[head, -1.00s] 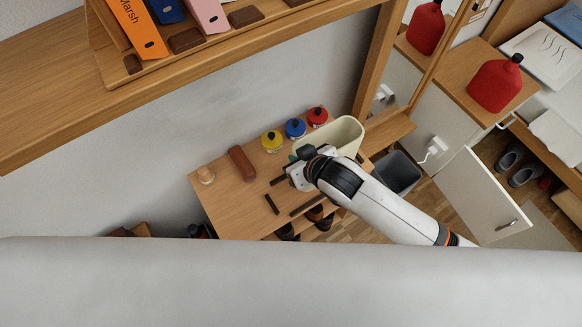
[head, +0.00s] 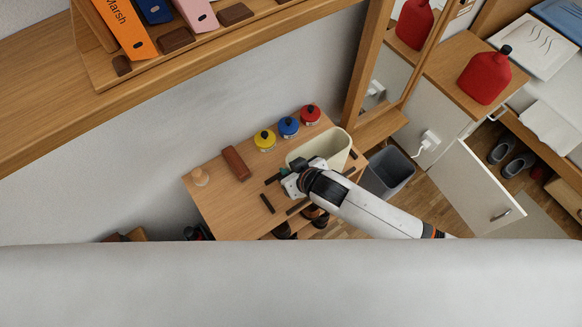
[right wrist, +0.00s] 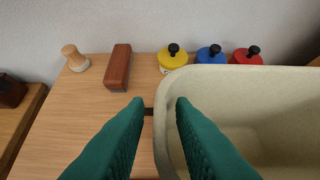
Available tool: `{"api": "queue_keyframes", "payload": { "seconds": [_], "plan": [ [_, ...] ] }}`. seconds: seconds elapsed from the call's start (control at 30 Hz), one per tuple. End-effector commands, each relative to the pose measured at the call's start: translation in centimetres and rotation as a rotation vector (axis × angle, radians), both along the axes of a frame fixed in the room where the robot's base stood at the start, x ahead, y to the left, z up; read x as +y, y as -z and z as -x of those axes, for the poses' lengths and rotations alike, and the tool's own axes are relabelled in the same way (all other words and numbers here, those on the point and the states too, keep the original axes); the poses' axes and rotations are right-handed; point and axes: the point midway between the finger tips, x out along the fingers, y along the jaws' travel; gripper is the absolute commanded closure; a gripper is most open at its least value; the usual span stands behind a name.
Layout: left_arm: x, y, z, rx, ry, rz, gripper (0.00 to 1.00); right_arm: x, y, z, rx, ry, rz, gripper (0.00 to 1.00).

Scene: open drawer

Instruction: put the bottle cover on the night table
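A red bottle-shaped object with a black cap (head: 484,77) stands on the wooden-topped cabinet (head: 447,75) at right; I cannot tell whether the red part is a separate cover. My right gripper (head: 283,174) is over the low wooden table (head: 222,211) at the cream bin (head: 337,157). In the right wrist view its two teal fingers (right wrist: 160,104) are apart, one on each side of the bin's near wall (right wrist: 161,135). A gap shows between the left finger and the wall. My left gripper is not in view.
Yellow (head: 265,141), blue (head: 288,127) and red (head: 310,114) jars stand behind the bin, with a brown block (head: 236,163) and a wooden knob (head: 201,177) to the left. A grey bin (head: 390,173) is on the floor. The cabinet's white door (head: 474,190) hangs open.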

Motion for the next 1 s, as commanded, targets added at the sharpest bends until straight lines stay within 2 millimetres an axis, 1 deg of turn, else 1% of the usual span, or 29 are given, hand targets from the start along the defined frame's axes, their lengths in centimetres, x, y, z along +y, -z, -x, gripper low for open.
{"api": "queue_keyframes", "payload": {
  "seconds": [0.27,0.37,0.43,0.57,0.8,1.0],
  "plan": [
    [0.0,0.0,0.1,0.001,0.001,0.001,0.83,0.0,0.0,0.0,0.0,0.0,0.0,0.72],
    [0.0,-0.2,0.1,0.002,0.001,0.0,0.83,0.0,-0.5,0.0,-0.001,-0.001,0.0,0.72],
    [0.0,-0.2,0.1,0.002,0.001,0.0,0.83,-0.3,-0.8,0.5,0.0,0.0,-0.002,0.72],
    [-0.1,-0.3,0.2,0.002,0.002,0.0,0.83,-1.1,-2.4,1.8,0.0,-0.001,-0.002,0.72],
    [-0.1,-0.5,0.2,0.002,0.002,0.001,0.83,-3.3,-6.0,4.8,0.001,0.0,-0.001,0.72],
    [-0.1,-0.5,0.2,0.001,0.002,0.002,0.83,-4.4,-8.1,6.5,0.001,0.0,-0.001,0.72]
  ]
}}
